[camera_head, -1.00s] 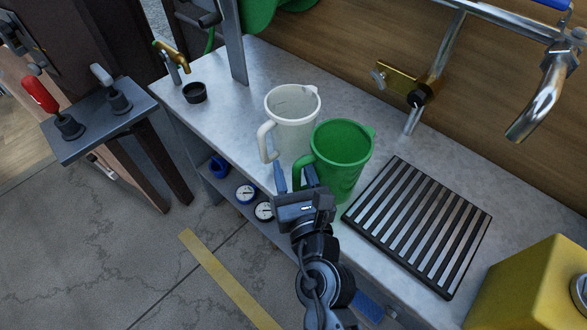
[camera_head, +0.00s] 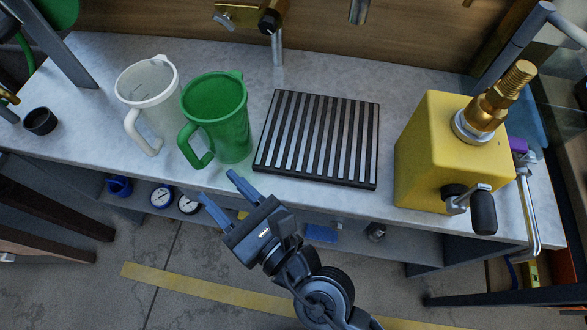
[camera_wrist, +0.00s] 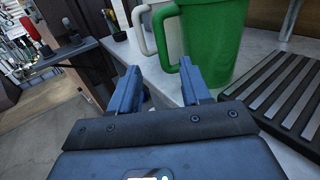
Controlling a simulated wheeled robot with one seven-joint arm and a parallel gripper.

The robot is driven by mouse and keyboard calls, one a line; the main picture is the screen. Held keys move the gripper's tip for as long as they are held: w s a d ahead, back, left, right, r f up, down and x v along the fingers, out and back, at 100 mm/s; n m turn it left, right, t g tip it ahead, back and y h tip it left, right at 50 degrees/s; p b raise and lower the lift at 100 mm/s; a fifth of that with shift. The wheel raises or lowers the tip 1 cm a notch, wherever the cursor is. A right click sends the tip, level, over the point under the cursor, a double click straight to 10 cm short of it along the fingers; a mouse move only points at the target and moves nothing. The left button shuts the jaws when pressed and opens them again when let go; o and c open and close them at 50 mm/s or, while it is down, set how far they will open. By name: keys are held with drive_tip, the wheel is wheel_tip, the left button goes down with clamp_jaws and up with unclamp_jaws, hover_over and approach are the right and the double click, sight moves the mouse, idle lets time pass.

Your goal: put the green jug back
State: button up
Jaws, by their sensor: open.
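The green jug (camera_head: 219,118) stands upright on the grey bench top, its handle toward the front left. It also shows in the wrist view (camera_wrist: 215,40), just beyond the fingers. A white jug (camera_head: 150,100) stands close to its left. My gripper (camera_head: 219,184) is open and empty in front of the bench edge, just below the green jug's handle and apart from it. In the wrist view, my gripper's two blue fingers (camera_wrist: 160,88) are spread, with the green handle near the right finger.
A black slatted grate (camera_head: 318,139) lies right of the green jug. A yellow box (camera_head: 425,150) with a brass fitting stands further right. A small black cup (camera_head: 40,121) sits at the left. A pipe (camera_head: 277,45) comes down behind the grate. Gauges (camera_head: 162,197) sit on the shelf below.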

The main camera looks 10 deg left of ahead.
drive_tip(key=s+d+m+t+h, duration=0.2)
drive_tip(key=s+d+m+h, duration=0.15)
drive_tip(key=d+m, duration=0.75)
drive_tip(key=s+d+m+t+h, duration=0.15)
drive_tip(key=s+d+m, duration=0.35)
drive_tip(key=d+m, duration=0.6)
drive_tip(key=s+d+r+m+h, duration=0.3)
drive_tip(key=s+d+m, duration=0.3)
drive_tip(key=m, duration=0.6)
drive_tip(key=s+d+r+m+h, duration=0.3)
drive_tip(key=s+d+m+h, duration=0.3)
drive_tip(key=m, duration=0.6)
